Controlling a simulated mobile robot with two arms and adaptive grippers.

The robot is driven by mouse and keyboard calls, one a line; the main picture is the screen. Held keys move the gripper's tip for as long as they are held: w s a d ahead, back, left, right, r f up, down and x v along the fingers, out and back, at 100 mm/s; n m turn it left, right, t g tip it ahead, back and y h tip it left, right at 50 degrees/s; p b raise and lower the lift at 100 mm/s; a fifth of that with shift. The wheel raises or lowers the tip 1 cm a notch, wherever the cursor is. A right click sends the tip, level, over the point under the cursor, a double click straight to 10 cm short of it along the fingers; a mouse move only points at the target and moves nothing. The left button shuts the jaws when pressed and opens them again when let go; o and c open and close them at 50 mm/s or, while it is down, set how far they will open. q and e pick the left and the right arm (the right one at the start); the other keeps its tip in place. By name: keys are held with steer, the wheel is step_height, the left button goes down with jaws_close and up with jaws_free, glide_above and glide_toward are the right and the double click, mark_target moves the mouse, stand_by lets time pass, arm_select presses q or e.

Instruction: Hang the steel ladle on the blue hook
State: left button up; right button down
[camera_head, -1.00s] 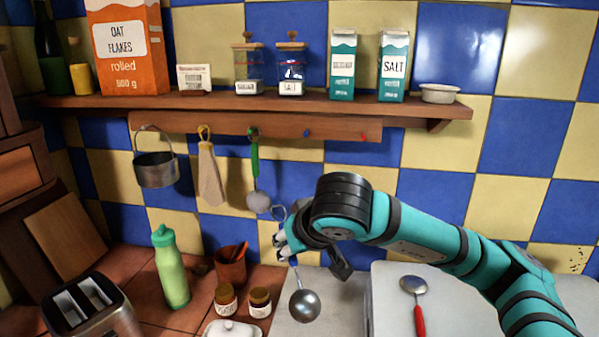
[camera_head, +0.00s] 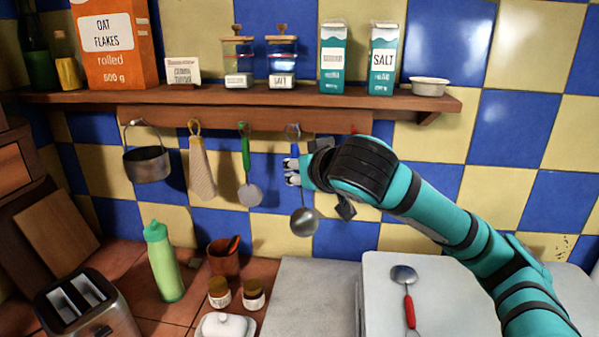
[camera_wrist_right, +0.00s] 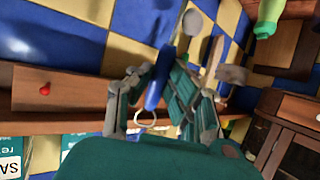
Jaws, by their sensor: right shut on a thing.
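The steel ladle (camera_head: 304,221) hangs upright with its bowl down in front of the tiled wall in the head view. My right gripper (camera_head: 291,172) is shut on its handle, which shows blue in the right wrist view (camera_wrist_right: 157,84). The ladle's end ring (camera_head: 292,131) is up at the wooden hook rail (camera_head: 220,120). The blue hook is not clearly visible; the ring and my gripper are in front of its place. I cannot tell whether the ring is around the hook or only in front of it. My left gripper is not in view.
The red hook (camera_wrist_right: 45,90) is empty. The shelf (camera_head: 200,101) with boxes and jars is just above. A red-handled utensil (camera_head: 409,305) lies on the counter.

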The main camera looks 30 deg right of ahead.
steer(key=shift+w+d, duration=0.45)
steer(key=shift+w, duration=0.2)
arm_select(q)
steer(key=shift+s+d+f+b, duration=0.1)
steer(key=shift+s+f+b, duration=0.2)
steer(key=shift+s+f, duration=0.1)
arm_select(e)
steer(key=w+d+f, duration=0.1)
steer(key=w+d, duration=0.2)
steer(key=w, duration=0.1)
steer(key=shift+w+d+f, duration=0.2)
steer(key=shift+w+d, duration=0.1)
steer(key=c, duration=1.2)
jaws_free()
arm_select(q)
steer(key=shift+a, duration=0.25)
